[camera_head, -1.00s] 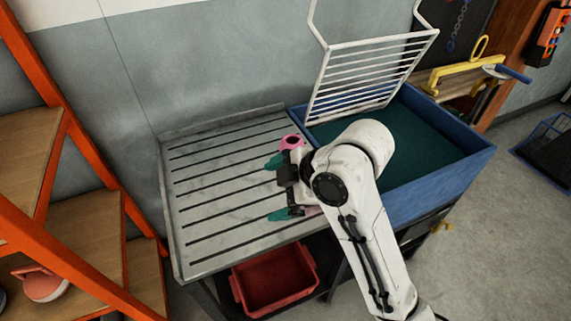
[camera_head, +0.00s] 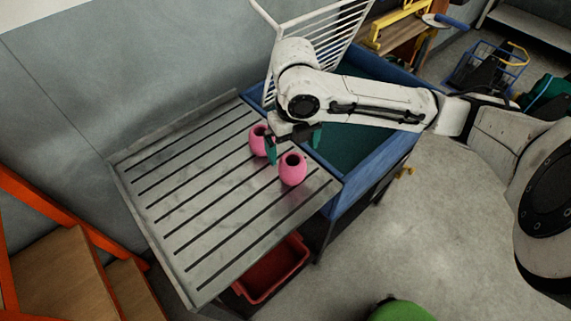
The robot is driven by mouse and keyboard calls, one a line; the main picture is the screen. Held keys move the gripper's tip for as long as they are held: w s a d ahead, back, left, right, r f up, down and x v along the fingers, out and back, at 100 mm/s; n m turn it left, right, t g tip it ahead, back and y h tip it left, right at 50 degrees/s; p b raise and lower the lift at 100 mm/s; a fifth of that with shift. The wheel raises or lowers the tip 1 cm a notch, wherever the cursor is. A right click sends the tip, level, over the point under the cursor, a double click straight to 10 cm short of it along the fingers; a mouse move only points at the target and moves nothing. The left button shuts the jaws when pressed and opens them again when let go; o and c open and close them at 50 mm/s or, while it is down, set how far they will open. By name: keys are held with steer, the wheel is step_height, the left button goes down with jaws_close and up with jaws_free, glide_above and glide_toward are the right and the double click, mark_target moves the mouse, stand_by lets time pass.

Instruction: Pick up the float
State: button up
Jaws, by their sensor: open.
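Two pink floats with dark holes in their tops stand on the slatted metal drainboard (camera_head: 215,215), near its right end. The front float (camera_head: 292,172) is in full view. The back float (camera_head: 257,143) is partly covered by one teal fingertip. My gripper (camera_head: 294,145) is open, its two teal fingertips apart, just behind the front float and to the right of the back one. Nothing shows between the fingers. I cannot tell whether a finger touches either float.
A blue basin (camera_head: 372,160) adjoins the drainboard on the right, under my arm, with a white wire rack (camera_head: 335,25) at its back. A red bin (camera_head: 270,275) sits below the drainboard. The drainboard's left part is clear.

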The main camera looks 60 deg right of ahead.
mark_target(292, 168)
step_height(292, 168, down, 9)
steer(key=shift+d+f+p, duration=0.1)
steer(key=shift+p, duration=0.6)
steer(key=shift+c, duration=0.4)
steer(key=c, duration=1)
steer(key=shift+o, duration=0.2)
